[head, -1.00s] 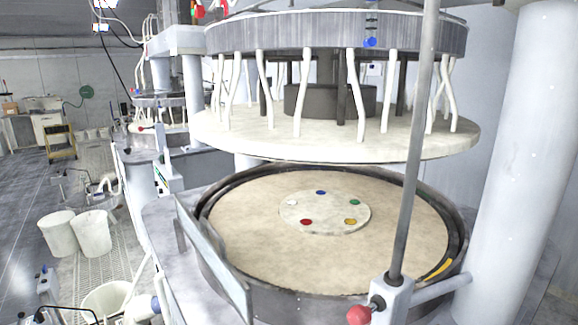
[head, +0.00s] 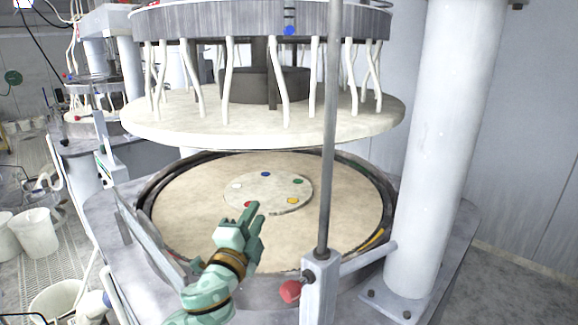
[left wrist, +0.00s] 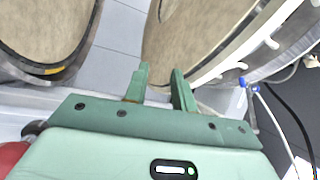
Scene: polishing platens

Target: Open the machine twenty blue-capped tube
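The polishing machine fills the head view, its round upper platen (head: 260,122) hanging apart above the lower platen (head: 335,215). A blue-capped tube (head: 289,30) is at the drum's front rim, its cap pointing down. A blue cap (left wrist: 243,82) also shows at the right in the left wrist view, with a pale tube by it. My left gripper (head: 256,211) is in front of the lower platen in the head view, well below the blue cap. In the left wrist view its two fingers (left wrist: 161,76) stand apart with nothing between them. My right gripper is not in view.
A grey upright rod (head: 328,160) and a red knob (head: 290,291) stand at the machine's front. A thick white column (head: 438,150) stands at the right. A clear panel (head: 150,240) edges the left side. White buckets (head: 35,232) are on the floor at left.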

